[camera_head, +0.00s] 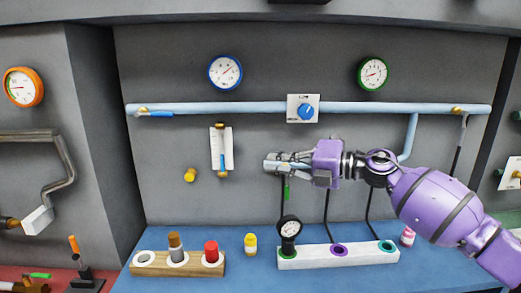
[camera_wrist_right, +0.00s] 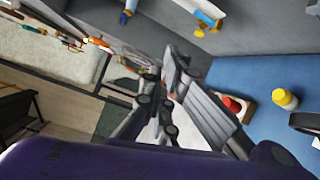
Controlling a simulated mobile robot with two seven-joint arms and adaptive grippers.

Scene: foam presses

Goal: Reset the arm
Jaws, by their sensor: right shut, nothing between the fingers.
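My right arm is purple and comes in from the right in the head view. Its gripper (camera_head: 270,163) is shut and empty, held in the air above the blue bench (camera_head: 220,283) and in front of the grey wall panel. It points left. In the right wrist view the gripper's fingers (camera_wrist_right: 170,95) are together with nothing between them. My left gripper is in neither view.
A wooden holder (camera_head: 148,271) with brown and red bottles, a yellow bottle (camera_head: 251,245) and a white block (camera_head: 318,261) with a black gauge (camera_head: 290,228) stand below. A blue pipe (camera_head: 220,107) with a control knob (camera_head: 305,111) runs along the wall.

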